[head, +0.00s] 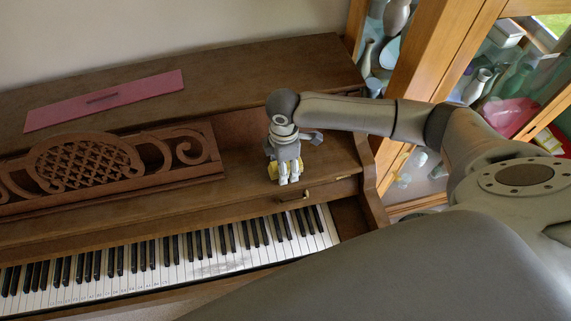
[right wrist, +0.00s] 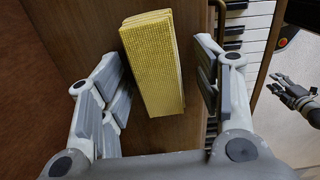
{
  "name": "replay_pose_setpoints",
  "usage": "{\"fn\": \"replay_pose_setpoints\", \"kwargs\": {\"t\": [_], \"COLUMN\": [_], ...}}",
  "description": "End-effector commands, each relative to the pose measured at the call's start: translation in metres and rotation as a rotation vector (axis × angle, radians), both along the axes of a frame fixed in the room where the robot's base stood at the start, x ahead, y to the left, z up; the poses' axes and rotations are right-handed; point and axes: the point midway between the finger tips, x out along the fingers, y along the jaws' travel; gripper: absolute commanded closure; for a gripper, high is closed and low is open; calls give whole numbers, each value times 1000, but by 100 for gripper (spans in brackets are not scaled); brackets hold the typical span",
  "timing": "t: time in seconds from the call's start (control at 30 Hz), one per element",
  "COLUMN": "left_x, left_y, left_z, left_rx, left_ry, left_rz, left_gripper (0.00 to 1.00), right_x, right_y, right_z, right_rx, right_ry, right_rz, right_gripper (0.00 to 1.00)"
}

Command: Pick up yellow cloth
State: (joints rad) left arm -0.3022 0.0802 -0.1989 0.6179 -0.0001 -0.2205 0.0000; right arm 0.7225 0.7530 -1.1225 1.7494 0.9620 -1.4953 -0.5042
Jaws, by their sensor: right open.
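The yellow cloth (right wrist: 155,65) is a folded, textured block between the two fingers of my right gripper (right wrist: 165,95) in the right wrist view. Gaps show on both sides of it, so the fingers are open and not touching it. In the head view my right gripper (head: 288,175) points down over the right end of the piano's wooden ledge. Only small yellow bits of the cloth (head: 272,171) show around the fingers there. My left gripper (right wrist: 293,94) shows at the right of the right wrist view, beyond the keys, with its fingers apart and empty. It is outside the head view.
The piano keys (head: 170,258) run below the ledge. A carved music stand (head: 95,162) is left of my right gripper. A pink flat piece (head: 105,99) lies on the piano top. A glass cabinet (head: 415,55) with vases stands close at the right.

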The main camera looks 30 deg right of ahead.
Motion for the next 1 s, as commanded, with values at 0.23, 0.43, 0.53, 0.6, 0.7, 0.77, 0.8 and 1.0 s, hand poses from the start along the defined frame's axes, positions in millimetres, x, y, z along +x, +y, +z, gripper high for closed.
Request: {"fn": "replay_pose_setpoints", "kwargs": {"t": [0.23,0.43,0.53,0.6,0.7,0.77,0.8,1.0], "left_x": [3,5,5,5,4,5,4,4], "left_y": [0,0,0,0,-1,-1,-1,-1], "left_z": [0,0,0,0,0,0,-1,-7], "left_rx": [0,0,0,0,-1,-1,-1,-1], "left_ry": [-5,-7,-7,-7,-7,-7,-7,-7], "left_rz": [0,-1,-1,-1,-1,-1,-1,-2], "left_gripper": [60,60,60,60,60,60,60,60], "right_x": [0,0,0,0,0,0,1,1], "right_y": [0,0,0,0,0,0,0,0], "right_z": [0,0,0,0,1,1,2,16], "right_rx": [0,0,0,0,0,0,0,1], "right_ry": [0,0,0,-1,-1,-1,-1,-3], "right_rz": [0,0,0,0,0,-1,-1,0], "right_gripper": [51,77,88,89,89,89,89,89]}}
